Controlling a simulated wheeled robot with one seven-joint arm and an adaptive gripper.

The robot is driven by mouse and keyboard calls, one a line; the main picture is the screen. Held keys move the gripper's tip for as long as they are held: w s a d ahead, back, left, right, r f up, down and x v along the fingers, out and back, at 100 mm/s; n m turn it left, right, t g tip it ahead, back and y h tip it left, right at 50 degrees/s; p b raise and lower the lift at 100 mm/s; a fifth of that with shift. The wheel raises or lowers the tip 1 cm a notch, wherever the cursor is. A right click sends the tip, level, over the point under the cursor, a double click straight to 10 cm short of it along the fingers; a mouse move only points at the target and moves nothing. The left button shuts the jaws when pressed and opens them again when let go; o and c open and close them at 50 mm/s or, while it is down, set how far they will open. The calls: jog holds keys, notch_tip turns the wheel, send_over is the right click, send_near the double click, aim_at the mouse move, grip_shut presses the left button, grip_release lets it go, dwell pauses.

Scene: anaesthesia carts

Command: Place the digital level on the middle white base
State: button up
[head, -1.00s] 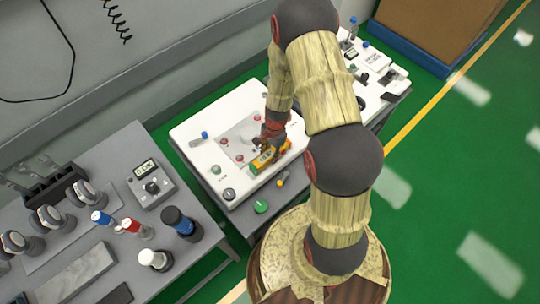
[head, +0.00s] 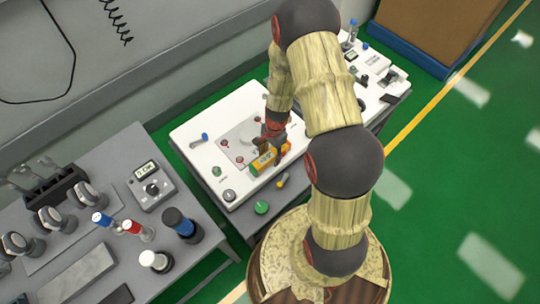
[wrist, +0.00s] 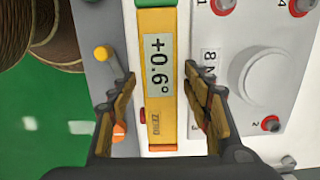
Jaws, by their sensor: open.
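The digital level (head: 262,163) is a yellow bar with green at its end and a grey display. It lies on the middle white base (head: 184,139), along its front edge beside the grey panel. In the wrist view the level (wrist: 160,118) shows +0.6° and lies lengthwise between the fingers. My gripper (head: 270,147) is over the level. In the wrist view my gripper (wrist: 160,80) is open, one finger on each side of the level, with gaps visible on both sides. Part of the level is hidden by the fingers in the head view.
The grey panel (wrist: 232,115) with a white knob and red terminals borders the level. A yellow-tipped part (wrist: 102,53) stands on the other side. A green knob (head: 261,207) is in front of the base. A bench with a meter (head: 151,186) is at left.

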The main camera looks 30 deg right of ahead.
notch_tip(320, 180, up, 11)
jog(key=d+p, duration=0.1)
jog(key=p, duration=0.3)
notch_tip(320, 180, up, 10)
jog(key=f+n, duration=0.1)
jog(key=n, duration=0.2)
send_over(273, 153)
jog(key=w+a, duration=0.2)
jog(key=s+a+r+n+t, duration=0.2)
jog(key=a+r+n+t, duration=0.15)
jog(key=r, duration=1.05)
jog(key=s+a+r+n+t, duration=0.1)
jog(key=s+a+r+n, duration=0.1)
jog(key=s+r+n, duration=0.2)
jog(key=s+a+r+n+t+h, duration=0.1)
jog(key=s+a+r+n, duration=0.2)
jog(key=s+r, duration=0.8)
jog(key=shift+s+r+n, duration=0.3)
jog(key=shift+r+n, duration=0.55)
jog(key=shift+n, duration=0.3)
